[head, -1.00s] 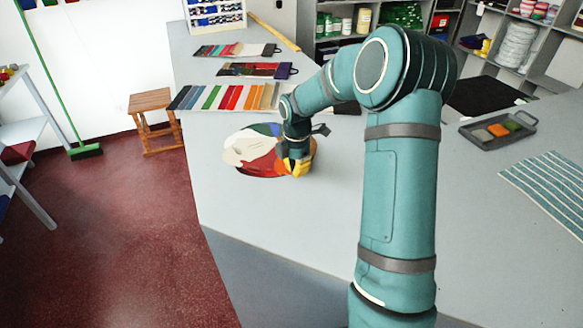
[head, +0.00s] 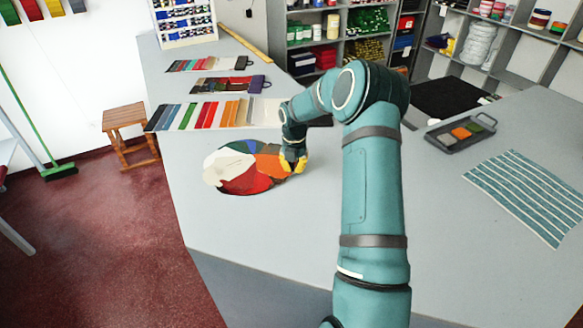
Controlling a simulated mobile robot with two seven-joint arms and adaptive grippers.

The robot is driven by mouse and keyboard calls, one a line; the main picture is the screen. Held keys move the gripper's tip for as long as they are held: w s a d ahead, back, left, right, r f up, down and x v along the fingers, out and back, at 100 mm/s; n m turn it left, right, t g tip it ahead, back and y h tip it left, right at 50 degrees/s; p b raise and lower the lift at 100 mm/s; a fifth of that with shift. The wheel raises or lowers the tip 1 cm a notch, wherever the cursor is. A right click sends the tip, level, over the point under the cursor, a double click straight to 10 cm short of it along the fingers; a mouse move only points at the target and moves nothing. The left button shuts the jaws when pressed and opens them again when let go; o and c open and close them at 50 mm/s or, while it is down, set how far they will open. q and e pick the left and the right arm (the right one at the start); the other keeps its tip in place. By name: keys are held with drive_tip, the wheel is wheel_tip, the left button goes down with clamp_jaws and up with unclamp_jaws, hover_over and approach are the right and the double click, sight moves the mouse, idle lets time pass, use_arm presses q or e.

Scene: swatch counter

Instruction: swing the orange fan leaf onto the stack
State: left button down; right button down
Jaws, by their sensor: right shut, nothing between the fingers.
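The colour fan lies spread on the grey counter, with a cream leaf (head: 224,160) at its left and a red leaf (head: 248,182) at its front. The orange fan leaf (head: 272,162) shows between the red leaf and my right gripper. Blue and green leaves (head: 260,146) show at the back. My right gripper (head: 293,168), with yellow fingertips, is shut and empty at the fan's right edge. Its hand hides part of that edge, and I cannot tell whether the fingertips touch a leaf. I cannot make out a separate stack. My left gripper is not in view.
A row of colour swatches (head: 205,115) lies just behind the fan, with more swatch cards (head: 225,85) farther back. A grey tray (head: 460,133) and a striped cloth (head: 528,195) lie at the right. The counter in front of the fan is clear.

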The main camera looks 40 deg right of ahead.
drive_tip(key=shift+d, duration=0.1)
idle(0.3)
drive_tip(key=c, duration=1.2)
unclamp_jaws()
drive_tip(key=shift+w, duration=0.1)
wheel_tip(320, 180, up, 12)
drive_tip(key=shift+f, duration=0.1)
